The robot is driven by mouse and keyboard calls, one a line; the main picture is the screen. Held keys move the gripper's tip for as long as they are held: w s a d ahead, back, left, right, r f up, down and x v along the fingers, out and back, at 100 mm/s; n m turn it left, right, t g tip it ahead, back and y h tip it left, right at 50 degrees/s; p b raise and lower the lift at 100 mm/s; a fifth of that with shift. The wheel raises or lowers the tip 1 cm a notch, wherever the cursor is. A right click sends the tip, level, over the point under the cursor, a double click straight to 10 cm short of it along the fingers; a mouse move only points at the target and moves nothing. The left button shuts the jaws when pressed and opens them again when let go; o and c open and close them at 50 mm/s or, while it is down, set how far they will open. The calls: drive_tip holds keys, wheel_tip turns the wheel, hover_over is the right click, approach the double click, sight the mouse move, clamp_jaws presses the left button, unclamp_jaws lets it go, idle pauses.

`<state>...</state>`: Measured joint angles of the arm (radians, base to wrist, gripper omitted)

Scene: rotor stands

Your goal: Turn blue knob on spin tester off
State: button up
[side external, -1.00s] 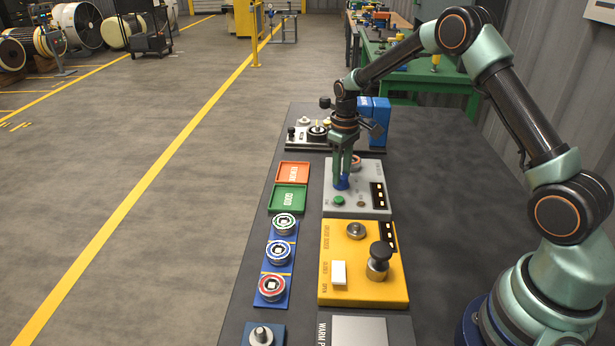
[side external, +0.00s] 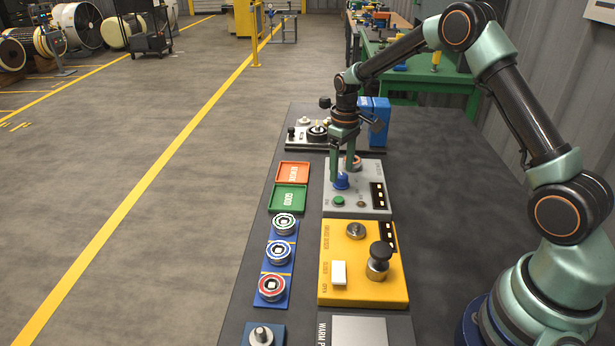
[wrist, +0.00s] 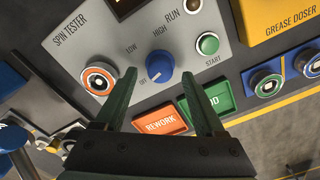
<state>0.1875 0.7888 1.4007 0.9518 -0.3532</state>
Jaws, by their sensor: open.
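The grey spin tester (side external: 366,203) has a blue knob (side external: 341,181) on its top; the knob also shows in the wrist view (wrist: 160,66). The labels LOW and HIGH are legible beside the knob, and a small OFF label shows at its lower left edge. A pale mark on the knob seems to lie on the OFF side, but it is small. My gripper (side external: 342,168) is open and empty just above the knob. In the wrist view its fingers (wrist: 158,76) stand apart on either side of the knob, with a gap to it.
The tester also carries a green START button (wrist: 207,44) and a ringed orange part (wrist: 98,80). The orange REWORK tray (side external: 293,173) and green GOOD tray (side external: 288,199) lie to the left. The yellow grease doser (side external: 345,240) is nearer the camera. Bare dark table lies to the right.

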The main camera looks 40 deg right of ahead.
sight(341, 175)
wheel_tip(341, 175, up, 11)
idle(0.3)
drive_tip(key=shift+f, duration=0.1)
drive_tip(key=s+a+r+t, duration=0.2)
drive_tip(key=s+a+r, duration=0.3)
drive_tip(key=s+r, duration=0.35)
drive_tip(key=s+a+m+t, duration=0.2)
drive_tip(key=s+a+t, duration=0.1)
drive_tip(key=s, duration=0.9)
drive_tip(key=shift+a+f+t, duration=0.15)
drive_tip(key=shift+a+t, duration=0.15)
drive_tip(key=shift+a, duration=0.35)
